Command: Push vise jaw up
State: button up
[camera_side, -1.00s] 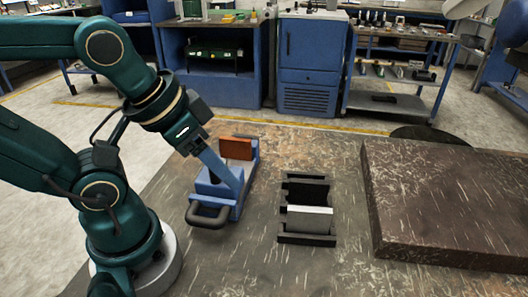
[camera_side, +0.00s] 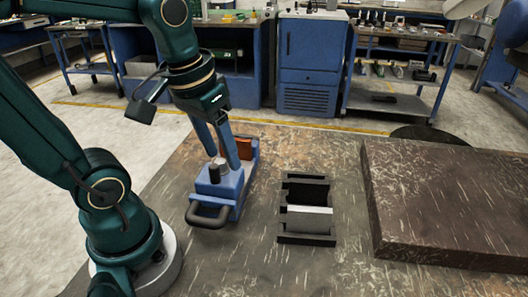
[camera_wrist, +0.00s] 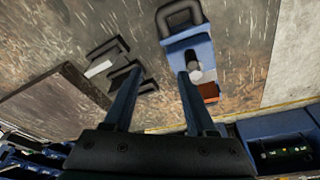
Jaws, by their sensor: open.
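The blue vise (camera_side: 215,190) lies on the table with its grey loop handle (camera_side: 207,216) toward the camera. An orange-brown jaw block (camera_side: 243,148) stands at its far end, partly hidden by my finger. A metal cylinder (camera_side: 219,172) rises from the vise body. My gripper (camera_side: 223,161) points down over the vise, its two fingers apart and nothing held between them. One finger is close to the cylinder; I cannot tell if it touches. In the wrist view, the right finger overlaps the vise (camera_wrist: 187,50) beside the cylinder (camera_wrist: 203,73), and the left finger is clear of it.
A black slotted holder (camera_side: 305,237) with a light grey block (camera_side: 306,216) stands right of the vise. A thick dark slab (camera_side: 440,200) fills the table's right side. Bare tabletop lies between them. Blue cabinets stand behind, beyond the table.

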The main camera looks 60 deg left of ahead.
aim_at(213, 166)
jog(key=a+f+n+g, duration=0.1)
jog(key=a, duration=0.1)
jog(key=a+n, duration=0.1)
jog(key=w+a+f+n+g, duration=0.1)
jog(key=a, duration=0.1)
jog(key=shift+a+f+g+h, duration=0.3)
jog(key=shift+s+a+f+n, duration=0.1)
jog(key=shift+a+f+n, duration=0.05)
jog(key=shift+f+n, duration=0.15)
jog(key=shift+f, duration=2.4)
grip_shut()
